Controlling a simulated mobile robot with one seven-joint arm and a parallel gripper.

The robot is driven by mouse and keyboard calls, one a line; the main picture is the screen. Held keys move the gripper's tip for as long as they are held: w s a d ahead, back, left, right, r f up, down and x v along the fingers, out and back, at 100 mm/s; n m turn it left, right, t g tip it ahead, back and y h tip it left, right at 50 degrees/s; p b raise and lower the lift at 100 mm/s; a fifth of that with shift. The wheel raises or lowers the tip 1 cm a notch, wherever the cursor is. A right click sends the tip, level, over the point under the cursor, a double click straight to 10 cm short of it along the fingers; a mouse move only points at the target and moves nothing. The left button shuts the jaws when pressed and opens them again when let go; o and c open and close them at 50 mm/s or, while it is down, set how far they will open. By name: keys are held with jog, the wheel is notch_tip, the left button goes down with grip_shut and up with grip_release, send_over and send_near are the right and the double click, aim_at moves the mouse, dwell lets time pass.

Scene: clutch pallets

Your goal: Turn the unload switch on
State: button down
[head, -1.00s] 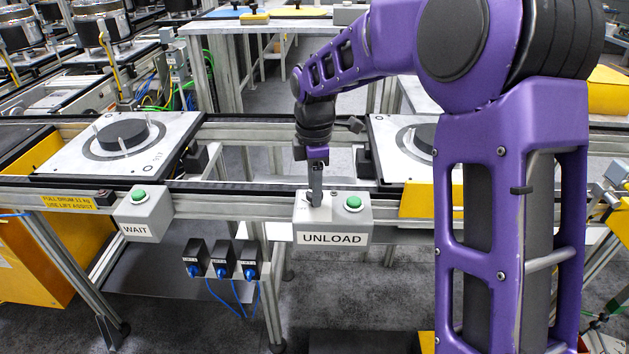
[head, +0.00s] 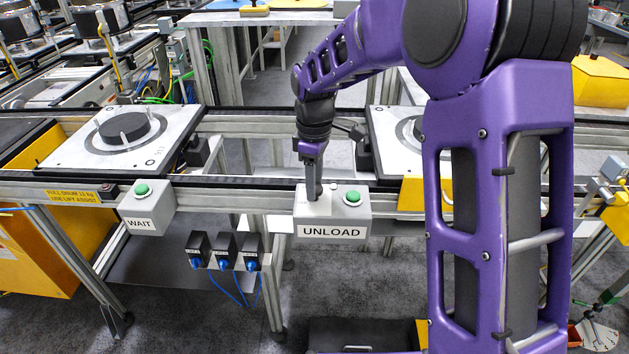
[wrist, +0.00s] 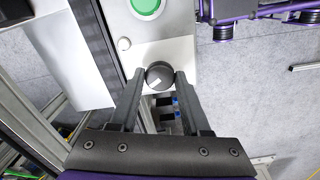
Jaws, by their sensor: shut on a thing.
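The unload box (head: 358,213) is a grey box on the front rail of the conveyor, with a sign reading UNLOAD and a green button (head: 352,197) at its right. My gripper (head: 314,197) points down onto the left part of the box's top. In the wrist view my gripper (wrist: 160,82) has its two fingers on either side of a round dark switch knob (wrist: 158,73) with a pale mark, shut on it. The green button also shows in the wrist view (wrist: 147,7), beside a small pale round part (wrist: 124,44).
A WAIT box (head: 148,209) with a green button stands on the rail to the left. Several blue-knobbed switches (head: 223,255) hang below. Pallets with dark discs lie on the conveyor at left (head: 165,140) and right (head: 385,125), behind my arm.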

jog(key=shift+r, duration=0.1)
jog(key=shift+c, duration=1.8)
grip_release()
notch_tip(320, 180, up, 17)
jog(key=p, duration=0.2)
jog(key=shift+r, duration=0.15)
